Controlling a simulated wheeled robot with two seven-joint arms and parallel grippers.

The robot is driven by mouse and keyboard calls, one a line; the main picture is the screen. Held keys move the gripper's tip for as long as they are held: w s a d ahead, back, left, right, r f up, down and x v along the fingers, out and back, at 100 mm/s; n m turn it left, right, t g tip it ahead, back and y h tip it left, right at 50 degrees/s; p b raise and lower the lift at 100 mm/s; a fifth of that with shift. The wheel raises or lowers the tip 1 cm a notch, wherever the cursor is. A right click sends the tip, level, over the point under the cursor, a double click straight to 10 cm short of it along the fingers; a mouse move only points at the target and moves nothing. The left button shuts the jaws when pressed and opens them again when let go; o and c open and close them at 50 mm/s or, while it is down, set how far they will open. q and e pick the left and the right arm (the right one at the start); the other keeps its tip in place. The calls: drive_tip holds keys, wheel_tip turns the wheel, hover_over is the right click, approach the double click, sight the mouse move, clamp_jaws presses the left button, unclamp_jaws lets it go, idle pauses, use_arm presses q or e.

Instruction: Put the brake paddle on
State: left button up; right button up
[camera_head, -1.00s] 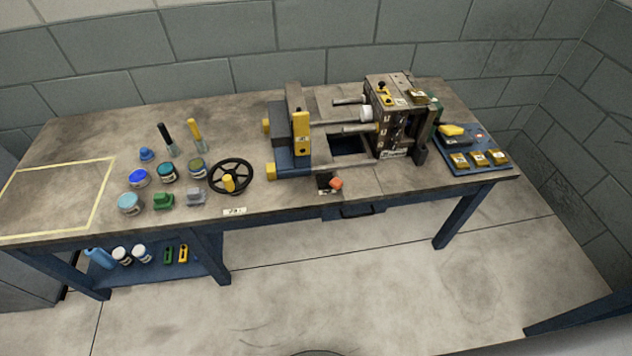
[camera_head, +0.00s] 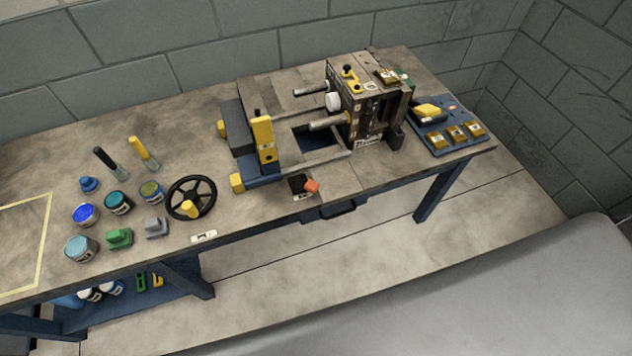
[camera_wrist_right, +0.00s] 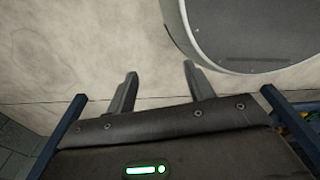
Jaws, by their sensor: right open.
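A small orange-red paddle (camera_head: 312,186) sits at the front edge of the bench, on the right side of a black slotted plate (camera_head: 298,184). I take it to be the brake paddle; its label is too small to read. It leans to the right. My right gripper (camera_wrist_right: 160,68) shows only in the right wrist view, with its two fingers apart and nothing between them. It is over bare floor, away from the bench. My left gripper is not in view.
A machine with a dark block (camera_head: 352,105), rods and a yellow upright lever (camera_head: 263,138) stands behind the paddle. A black handwheel (camera_head: 173,208) and several jars are to the left. A blue tray (camera_head: 436,143) with yellow parts is at the right. A drawer handle (camera_head: 330,211) is below.

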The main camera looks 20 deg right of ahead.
drive_tip(key=w+a+r+b, duration=0.2)
drive_tip(key=w+r+b, duration=0.1)
drive_tip(key=w, duration=0.6)
drive_tip(key=n+t+y+b, duration=0.3)
drive_tip(key=n+t+b, duration=0.4)
drive_tip(key=n, duration=0.7)
approach(315, 186)
drive_tip(key=s+f, duration=0.4)
drive_tip(key=f, duration=0.2)
drive_tip(key=w+a+r+n+t+y, duration=0.1)
drive_tip(key=w+a+r+n+y, duration=0.4)
drive_tip(key=n, duration=0.8)
drive_tip(key=d+r+n+g+h, duration=0.25)
drive_tip(key=d+n, duration=0.65)
drive_tip(key=n, duration=0.6)
drive_tip(key=shift+g+y, duration=0.25)
drive_tip(key=shift+y, duration=0.1)
drive_tip(key=x, duration=1.1)
drive_tip(key=shift+s+a, duration=0.2)
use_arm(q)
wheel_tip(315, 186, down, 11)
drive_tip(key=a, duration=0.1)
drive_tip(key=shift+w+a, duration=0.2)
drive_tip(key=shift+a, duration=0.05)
